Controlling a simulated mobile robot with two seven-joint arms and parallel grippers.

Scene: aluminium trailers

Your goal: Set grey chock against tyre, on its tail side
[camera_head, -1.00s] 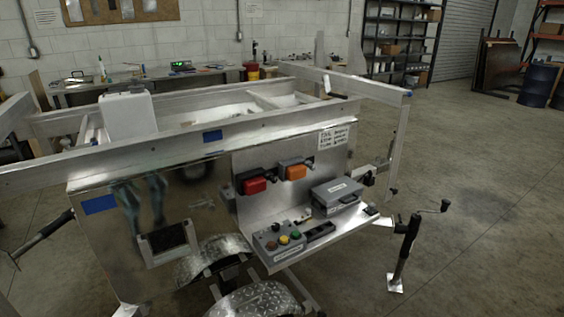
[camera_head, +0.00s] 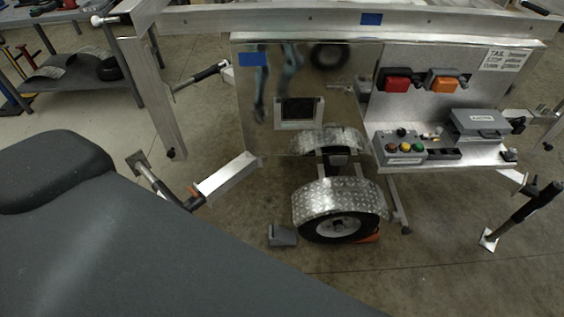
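The tyre (camera_head: 337,229) stands on the concrete floor under a silver tread-plate fender (camera_head: 340,197). The grey chock (camera_head: 282,236) is on the floor just left of the tyre. I cannot tell whether it touches the rubber. A red-orange chock (camera_head: 370,238) is at the right side of the tyre, partly hidden behind it. Neither of my grippers is in view.
Part of my own body blocks the lower left. A shelf with controls (camera_head: 445,152) overhangs the floor right of the wheel. A jack stand (camera_head: 512,217) stands at the right. A coupler bar (camera_head: 226,175) juts out left. Floor in front of the tyre is clear.

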